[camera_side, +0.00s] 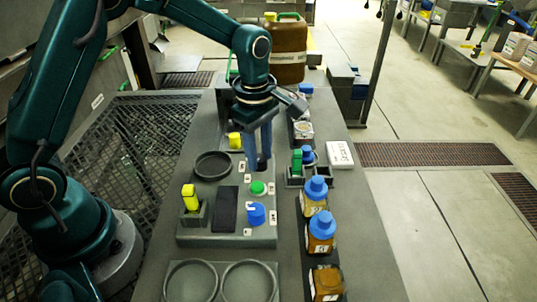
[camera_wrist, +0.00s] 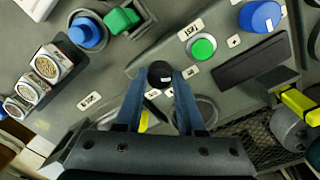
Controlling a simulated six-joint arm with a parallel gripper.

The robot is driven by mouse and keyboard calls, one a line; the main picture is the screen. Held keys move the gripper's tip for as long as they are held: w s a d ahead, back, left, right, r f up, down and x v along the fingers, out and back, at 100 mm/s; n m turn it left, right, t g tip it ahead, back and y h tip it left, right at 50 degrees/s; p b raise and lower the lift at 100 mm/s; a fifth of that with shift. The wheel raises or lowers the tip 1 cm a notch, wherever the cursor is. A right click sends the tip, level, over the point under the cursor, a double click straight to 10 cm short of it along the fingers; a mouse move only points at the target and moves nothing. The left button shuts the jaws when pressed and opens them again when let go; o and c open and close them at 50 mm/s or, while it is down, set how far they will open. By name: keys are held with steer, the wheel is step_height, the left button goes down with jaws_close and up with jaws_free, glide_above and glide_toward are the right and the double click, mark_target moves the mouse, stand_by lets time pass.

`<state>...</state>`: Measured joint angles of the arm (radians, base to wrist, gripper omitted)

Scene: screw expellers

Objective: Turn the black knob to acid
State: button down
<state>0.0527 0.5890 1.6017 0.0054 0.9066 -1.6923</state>
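The black knob (camera_wrist: 160,74) is a round dark knob on the grey panel, seen in the wrist view just ahead of and between my fingertips. My gripper (camera_wrist: 158,82) has two blue fingers spread apart, with a gap visible beside the knob, so it looks open. Small white labels lie around the knob; I cannot read which one says acid, nor tell the knob's setting.
A green button (camera_side: 258,187) and a blue knob (camera_side: 256,214) sit in front of my gripper on the panel (camera_side: 200,240). A yellow-handled part (camera_side: 190,197) stands at left. Blue-capped bottles (camera_side: 320,232) stand at right. A round dish (camera_side: 212,165) lies left of the fingers.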

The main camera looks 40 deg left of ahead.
steer(key=shift+m, duration=0.4)
steer(key=m, duration=0.4)
steer(key=shift+m, duration=0.4)
steer(key=m, duration=0.6)
steer(key=shift+a, duration=0.1)
steer(key=m, duration=0.6)
steer(key=shift+w+m+g+h, duration=0.1)
steer(key=shift+m+g+h, duration=0.2)
steer(key=shift+m, duration=0.1)
steer(key=m, duration=0.5)
steer(key=shift+m, duration=0.4)
steer(key=c, duration=0.5)
jaws_free()
